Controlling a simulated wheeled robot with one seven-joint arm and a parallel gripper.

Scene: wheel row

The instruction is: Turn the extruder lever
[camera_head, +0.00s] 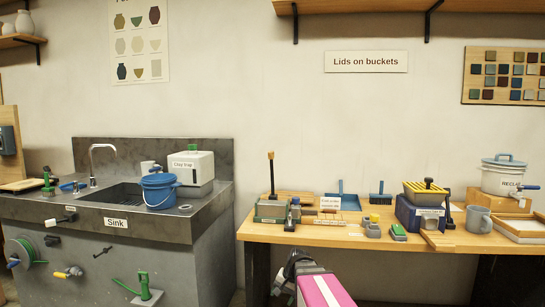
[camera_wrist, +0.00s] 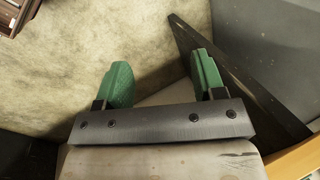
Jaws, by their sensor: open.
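Two devices with levers stand on the wooden table in the head view; their labels are too small to read, so I cannot tell which is the extruder. At the left, a tall dark lever with an orange-brown top (camera_head: 271,172) stands upright at a green-grey base (camera_head: 270,211).
The wooden table (camera_head: 330,239) also holds a grey mug (camera_head: 479,219), a blue dustpan (camera_head: 342,201) and small tools. A white lidded bucket (camera_head: 502,178) stands at the right. The sink counter (camera_head: 190,229) with a blue bucket (camera_head: 158,192) is left, across a gap.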

